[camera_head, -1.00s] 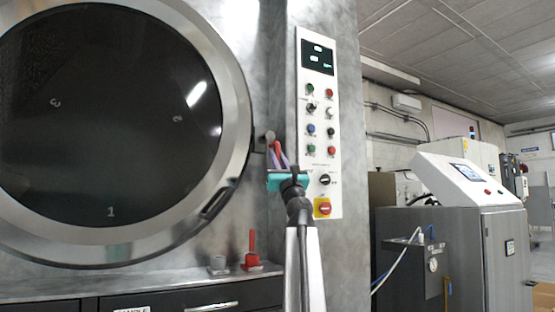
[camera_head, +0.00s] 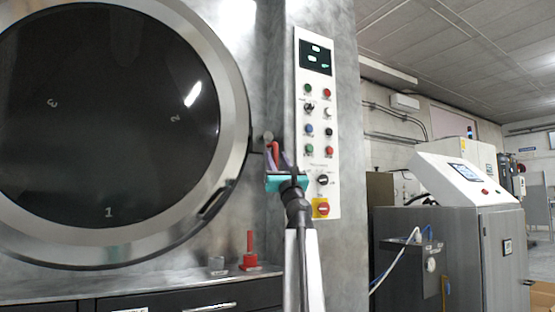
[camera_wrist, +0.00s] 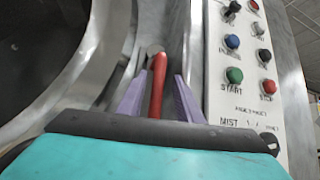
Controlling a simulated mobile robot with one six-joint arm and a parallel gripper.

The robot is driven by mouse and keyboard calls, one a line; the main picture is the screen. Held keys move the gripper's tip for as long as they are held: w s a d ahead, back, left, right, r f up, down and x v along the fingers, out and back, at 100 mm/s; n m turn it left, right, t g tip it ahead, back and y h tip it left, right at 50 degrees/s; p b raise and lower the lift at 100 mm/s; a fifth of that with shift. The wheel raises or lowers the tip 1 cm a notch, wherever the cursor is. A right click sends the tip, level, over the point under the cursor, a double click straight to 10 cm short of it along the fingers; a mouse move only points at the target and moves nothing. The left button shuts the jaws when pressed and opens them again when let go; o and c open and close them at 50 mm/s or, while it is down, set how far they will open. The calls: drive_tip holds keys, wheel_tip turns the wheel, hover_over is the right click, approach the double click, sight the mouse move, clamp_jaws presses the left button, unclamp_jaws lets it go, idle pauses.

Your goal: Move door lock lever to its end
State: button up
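The door lock lever is a red rod (camera_wrist: 158,84) beside the rim of the round door (camera_head: 232,95). In the head view the lever (camera_head: 275,150) shows just above the teal gripper body, below a grey round knob (camera_head: 268,135). My gripper (camera_wrist: 160,98) has its two purple fingers apart, one on each side of the red lever. In the wrist view there is a small gap to the left finger and a gap to the right finger. In the head view my gripper (camera_head: 277,158) is in front of the steel wall. The lever's lower part is hidden by my gripper.
A white control panel (camera_head: 318,130) with buttons stands close to the right of my gripper, with a red and yellow switch (camera_head: 322,208) low on it. A red upright handle (camera_head: 250,250) and a grey cylinder (camera_head: 216,263) stand on the ledge below.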

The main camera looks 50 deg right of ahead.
drive_tip(key=p+v, duration=0.4)
drive_tip(key=v, duration=0.9)
drive_tip(key=shift+s, duration=0.15)
idle(0.5)
drive_tip(key=shift+s+f, duration=0.1)
idle(0.5)
